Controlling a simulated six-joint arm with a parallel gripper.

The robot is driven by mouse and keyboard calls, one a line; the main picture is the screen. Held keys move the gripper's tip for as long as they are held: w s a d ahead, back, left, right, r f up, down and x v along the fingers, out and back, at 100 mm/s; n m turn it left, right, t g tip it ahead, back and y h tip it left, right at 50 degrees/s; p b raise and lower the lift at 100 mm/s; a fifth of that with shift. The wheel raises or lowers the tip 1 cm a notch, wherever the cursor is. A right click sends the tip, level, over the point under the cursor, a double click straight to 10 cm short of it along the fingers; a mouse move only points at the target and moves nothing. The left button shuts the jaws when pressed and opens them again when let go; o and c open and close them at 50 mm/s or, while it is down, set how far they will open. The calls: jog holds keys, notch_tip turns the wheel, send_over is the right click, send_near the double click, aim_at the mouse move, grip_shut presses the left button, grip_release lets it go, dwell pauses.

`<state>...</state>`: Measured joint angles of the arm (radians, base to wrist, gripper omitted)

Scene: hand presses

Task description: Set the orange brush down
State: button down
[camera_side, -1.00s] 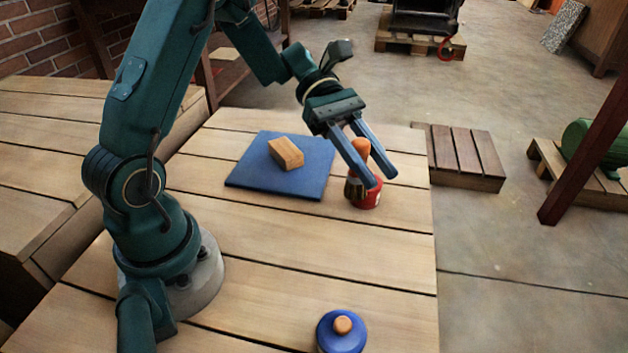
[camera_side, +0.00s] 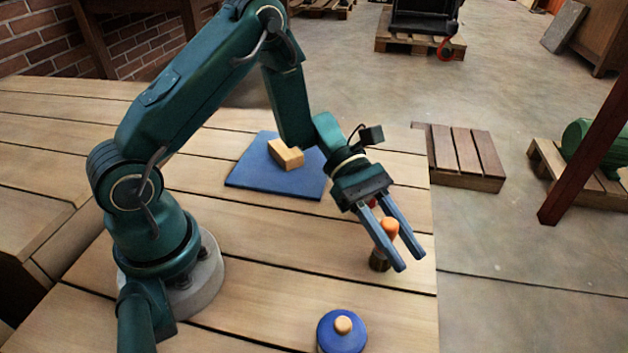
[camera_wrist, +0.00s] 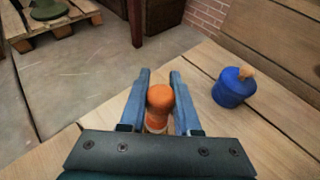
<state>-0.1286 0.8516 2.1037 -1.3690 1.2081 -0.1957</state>
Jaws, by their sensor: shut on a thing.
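The orange brush (camera_side: 389,227) is between the fingers of my gripper (camera_side: 411,260), at the right side of the wooden table. Its dark bristle end (camera_side: 379,262) points down, close to the tabletop; I cannot tell whether it touches. In the wrist view the round orange handle top (camera_wrist: 160,97) sits between the two blue fingers of my gripper (camera_wrist: 160,73), which are shut on it. The brush looks about upright.
A blue lidded pot (camera_side: 341,333) stands at the front; it also shows in the wrist view (camera_wrist: 233,88). A wooden block (camera_side: 286,154) lies on a blue mat (camera_side: 250,179) farther back. A bit of red (camera_side: 372,203) shows behind my gripper, mostly hidden. The table's right edge is near the brush.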

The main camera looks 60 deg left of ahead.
jog(key=shift+f, duration=0.15)
jog(key=c, duration=0.6)
grip_release()
jog(key=shift+r, duration=0.2)
jog(key=v, duration=1.2)
jog(key=shift+s+a+r+m+t+y, duration=0.3)
jog(key=shift+s+r+m+t+y, duration=0.7)
jog(key=shift+s+m+y, duration=1.6)
jog(key=shift+s+a+r+m+t+y, duration=0.3)
jog(key=shift+s+r+m+t+y, duration=1.05)
jog(key=shift+m, duration=2.05)
jog(key=shift+s+a+r+m+t+y, duration=0.4)
jog(key=shift+s+r+m+y, duration=0.35)
jog(key=shift+s+m+y, duration=1.85)
